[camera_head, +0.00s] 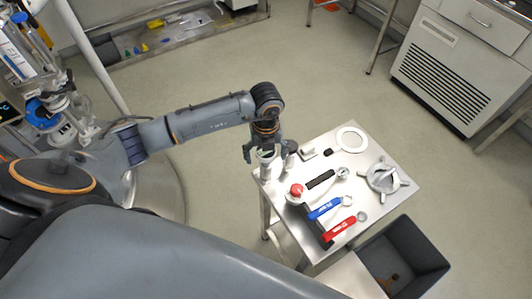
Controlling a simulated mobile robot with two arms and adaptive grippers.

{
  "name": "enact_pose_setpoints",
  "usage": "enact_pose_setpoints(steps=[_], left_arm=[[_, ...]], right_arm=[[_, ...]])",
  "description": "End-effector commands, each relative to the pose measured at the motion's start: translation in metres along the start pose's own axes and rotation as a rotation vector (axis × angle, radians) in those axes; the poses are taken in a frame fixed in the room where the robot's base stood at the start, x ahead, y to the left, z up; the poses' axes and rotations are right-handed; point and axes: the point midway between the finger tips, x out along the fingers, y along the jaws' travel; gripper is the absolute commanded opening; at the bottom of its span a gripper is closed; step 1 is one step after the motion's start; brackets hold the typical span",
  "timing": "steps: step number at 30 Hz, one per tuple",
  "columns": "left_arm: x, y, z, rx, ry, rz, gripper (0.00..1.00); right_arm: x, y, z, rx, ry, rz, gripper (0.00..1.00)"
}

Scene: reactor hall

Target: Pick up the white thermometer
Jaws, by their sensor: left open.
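My left gripper (266,153) is open and points down over the left corner of a small metal table (378,212). A small white, cup-like object (266,170) stands below and between its fingers, partly hidden by them. A small whitish block (307,153) lies just right of the gripper. I cannot tell for sure which of these small pale things is the white thermometer. Contact between the fingers and the cup-like object cannot be made out. My right gripper is not in view.
The table also holds a round white-rimmed disc (351,139), a grey spoked handwheel (383,178), a red knob (297,189), a blue-handled tool (325,209) and a red-handled tool (340,228). A dark open bin (436,258) stands beside it.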

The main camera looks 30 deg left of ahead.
Motion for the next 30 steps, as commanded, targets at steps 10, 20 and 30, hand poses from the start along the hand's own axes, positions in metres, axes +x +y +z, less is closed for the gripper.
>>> enact_pose_setpoints(steps=[10,20,30], left_arm=[[0.000,0.000,0.000,0.000,0.000,0.000,0.31],[-0.001,0.000,0.000,-0.001,-0.001,0.000,0.14],[-0.028,-0.001,0.001,0.001,-0.006,-0.004,0.14]], right_arm=[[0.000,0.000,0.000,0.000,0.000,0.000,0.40],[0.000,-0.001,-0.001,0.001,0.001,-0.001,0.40],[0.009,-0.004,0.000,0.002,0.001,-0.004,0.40]])
